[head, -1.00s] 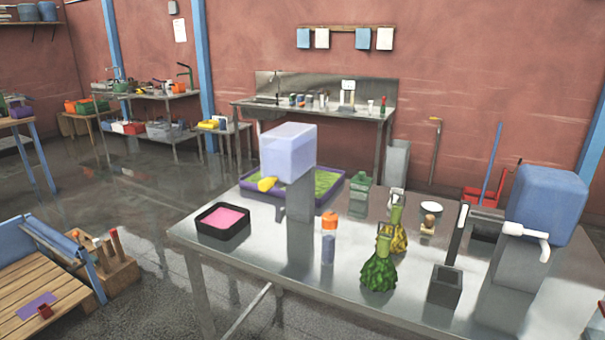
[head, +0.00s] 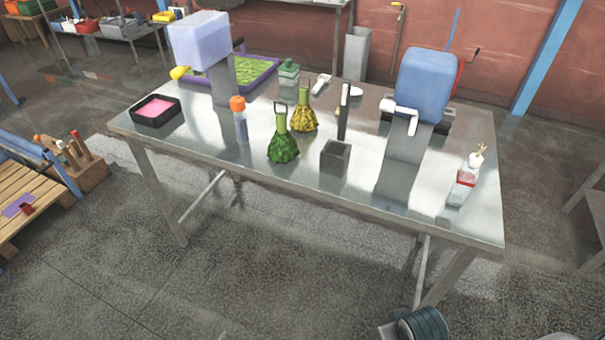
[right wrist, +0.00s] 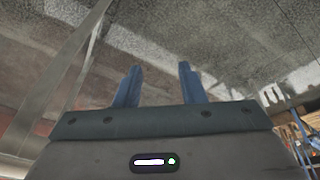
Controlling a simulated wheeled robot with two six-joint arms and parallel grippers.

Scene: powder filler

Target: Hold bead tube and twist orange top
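The bead tube (head: 241,127) stands upright on the metal table, left of the green bottle, in the head view. It is a slim, bluish see-through tube, and its orange top (head: 237,104) sits at its upper end. Nothing is touching the tube. My right gripper (right wrist: 159,72) shows in the right wrist view with its two blue fingers apart and nothing between them. Floor shows beyond the fingers. My left gripper is in neither view.
A green bottle (head: 283,147) and a yellow bottle (head: 303,118) stand close right of the tube. A grey square cup (head: 335,158) and blue-tank dispenser (head: 425,82) are farther right. A pink-filled black tray (head: 156,111) lies left. The table's front strip (head: 210,145) is clear.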

